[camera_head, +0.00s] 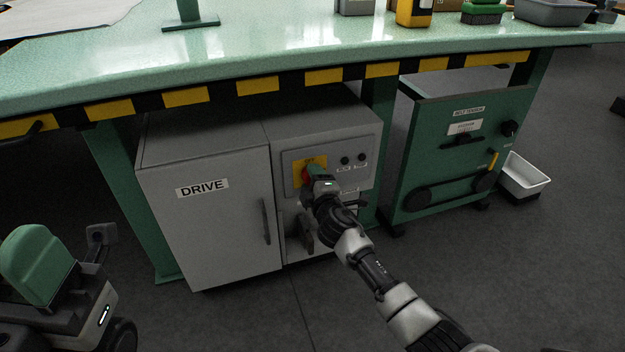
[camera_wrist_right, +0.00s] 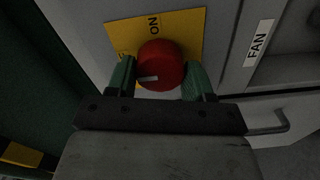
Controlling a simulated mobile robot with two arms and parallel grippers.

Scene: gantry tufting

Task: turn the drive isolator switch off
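The drive isolator switch is a red knob (camera_wrist_right: 161,64) on a yellow plate (camera_wrist_right: 187,25) with ON printed on it. A second label, beside the left finger, is mostly covered. A short white mark lies on the lower left of the knob's face. In the head view the plate (camera_head: 296,176) is on the front of the grey DRIVE cabinet (camera_head: 215,225). My right gripper (camera_wrist_right: 160,80) has one green finger on each side of the knob, and both appear to touch it. My left gripper (camera_head: 78,250) is at the lower left, its fingers apart and empty, away from the cabinet.
The green bench (camera_head: 230,60) with a striped edge overhangs the cabinet. Two small black knobs (camera_head: 352,160) sit right of the switch. A cabinet door handle (camera_head: 266,222) is left of my right arm. A green machine (camera_head: 455,180) and white bin (camera_head: 527,177) stand right.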

